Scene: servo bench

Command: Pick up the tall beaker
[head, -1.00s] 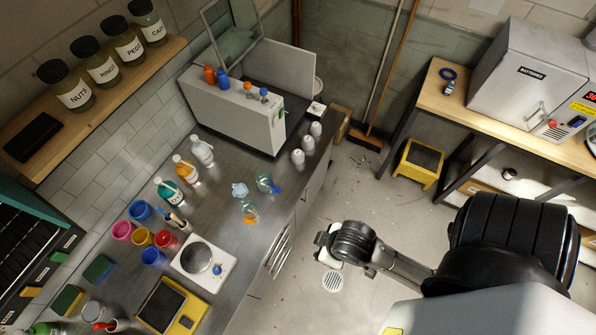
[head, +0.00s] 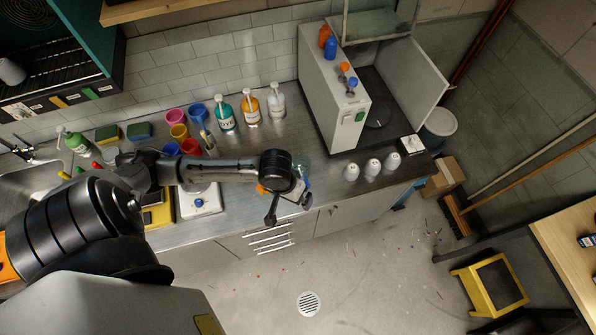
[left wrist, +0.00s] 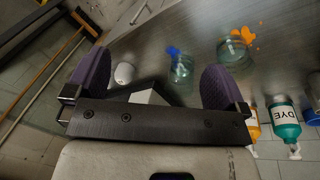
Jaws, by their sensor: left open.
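My left gripper (head: 288,208) is open and empty near the front edge of the steel bench, in front of the glassware. In the left wrist view its two purple-padded fingers (left wrist: 155,82) stand wide apart. A clear glass vessel with a blue item (left wrist: 181,66) shows beyond and between the fingers, nearer the right one. A second clear glass vessel with an orange item (left wrist: 234,50) shows farther right, past the right finger. In the head view the first glass (head: 301,166) is partly hidden by my gripper, and the second is mostly hidden. I cannot tell which is taller.
White capped vessels (head: 373,167) stand right of the glassware. Dye bottles (head: 224,114) and coloured cups (head: 179,132) stand behind and left. A white plate device (head: 198,207) lies below my arm. A large grey box instrument (head: 335,88) stands at the back right.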

